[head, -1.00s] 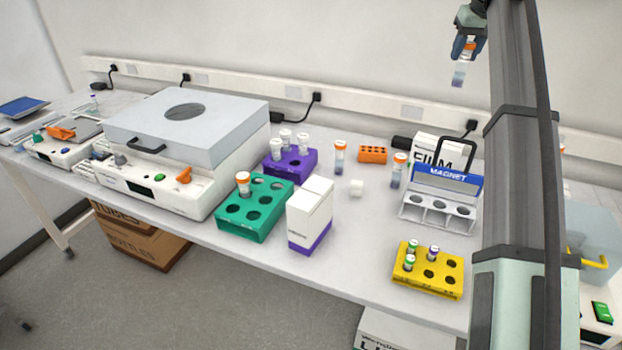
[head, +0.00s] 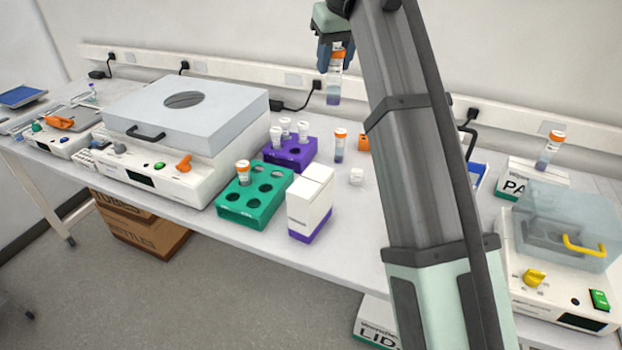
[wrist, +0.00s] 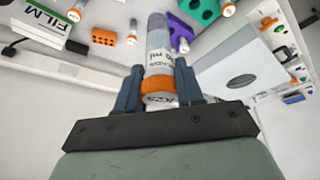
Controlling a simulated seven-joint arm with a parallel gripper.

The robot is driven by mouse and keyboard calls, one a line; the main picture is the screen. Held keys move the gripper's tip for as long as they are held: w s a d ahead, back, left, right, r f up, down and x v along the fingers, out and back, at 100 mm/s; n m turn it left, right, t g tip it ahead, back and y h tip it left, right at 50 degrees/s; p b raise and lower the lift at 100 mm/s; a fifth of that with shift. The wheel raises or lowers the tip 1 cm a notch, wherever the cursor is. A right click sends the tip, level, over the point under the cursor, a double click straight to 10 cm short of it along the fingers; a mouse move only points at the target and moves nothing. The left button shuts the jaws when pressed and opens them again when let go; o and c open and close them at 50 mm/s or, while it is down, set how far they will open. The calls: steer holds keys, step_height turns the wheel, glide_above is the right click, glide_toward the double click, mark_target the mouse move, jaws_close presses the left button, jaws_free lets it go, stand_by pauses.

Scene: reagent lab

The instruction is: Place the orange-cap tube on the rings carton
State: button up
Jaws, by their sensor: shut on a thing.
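My gripper (head: 336,52) is high above the back of the bench in the head view. It is shut on an orange-cap tube (head: 334,87), which hangs cap up with its lower part free. In the wrist view my gripper (wrist: 160,80) has a finger on each side of this tube (wrist: 158,48), near its orange cap. Other orange-cap tubes are one in the green rack (head: 243,172), one standing on the bench (head: 339,147) and one on a white box at right (head: 550,148). I cannot read the word "rings" on any carton.
A white-and-purple carton (head: 309,208) stands beside the green rack (head: 230,209). A purple rack (head: 292,152) is behind it. A large lidded machine (head: 187,121) is at left. My arm hides the bench right of centre.

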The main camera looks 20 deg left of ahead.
steer(key=s+a, duration=0.2)
steer(key=s, duration=0.4)
steer(key=shift+n, duration=0.4)
steer(key=shift+s+a+f, duration=0.1)
steer(key=shift+f, duration=3.8)
steer(key=shift+a+f, duration=0.1)
steer(key=shift+f, duration=3.75)
steer(key=shift+f, duration=0.1)
steer(key=o, duration=1)
steer(key=v, duration=1.2)
steer(key=shift+d, duration=0.15)
